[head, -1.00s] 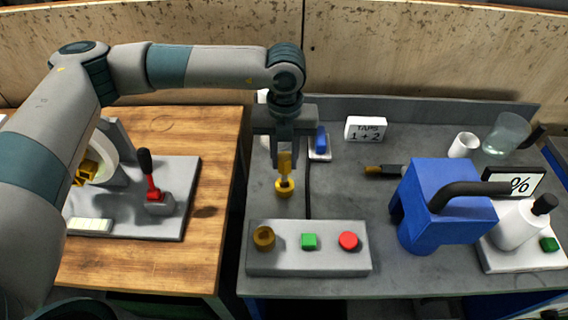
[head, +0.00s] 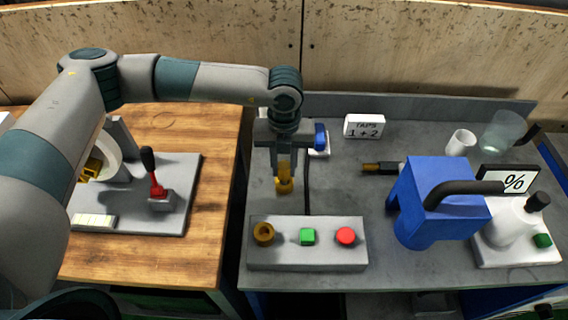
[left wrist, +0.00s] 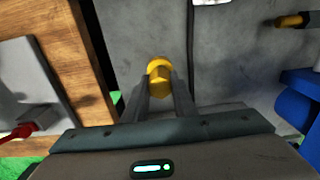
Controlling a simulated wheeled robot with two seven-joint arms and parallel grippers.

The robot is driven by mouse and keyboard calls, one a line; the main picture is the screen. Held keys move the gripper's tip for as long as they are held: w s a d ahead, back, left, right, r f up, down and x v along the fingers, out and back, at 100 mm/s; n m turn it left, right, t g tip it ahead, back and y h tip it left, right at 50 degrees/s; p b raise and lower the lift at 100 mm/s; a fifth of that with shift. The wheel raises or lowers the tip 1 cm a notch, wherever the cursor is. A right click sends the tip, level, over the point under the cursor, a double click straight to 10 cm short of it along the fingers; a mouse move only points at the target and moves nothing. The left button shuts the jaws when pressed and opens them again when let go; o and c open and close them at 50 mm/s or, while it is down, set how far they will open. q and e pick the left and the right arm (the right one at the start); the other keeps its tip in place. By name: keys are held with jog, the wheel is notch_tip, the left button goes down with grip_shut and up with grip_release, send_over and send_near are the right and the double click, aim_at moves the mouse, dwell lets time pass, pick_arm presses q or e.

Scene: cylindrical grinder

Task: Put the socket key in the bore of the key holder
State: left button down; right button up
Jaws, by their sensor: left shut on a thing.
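My left gripper (head: 284,174) points down over the grey bench and is shut on a yellow, brass-coloured piece, which I take for the socket key (head: 284,185). The key also shows between the fingertips in the left wrist view (left wrist: 159,70). Its upper part is hidden by the fingers, and I cannot tell whether its lower end touches the bench. A brass ring with a dark opening, which looks like the key holder (head: 263,233), stands at the left of a grey box, in front of the gripper. My right gripper is not in view.
The grey box (head: 307,257) also carries a green button (head: 307,237) and a red button (head: 346,236). A blue machine part (head: 440,200) stands to the right. A wooden table with a red lever (head: 155,185) is at left. A dark cable runs behind the box.

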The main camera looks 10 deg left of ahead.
pick_arm(q)
jog(key=shift+f, duration=0.15)
jog(key=c, duration=1.5)
grip_release()
jog(key=shift+o, duration=0.2)
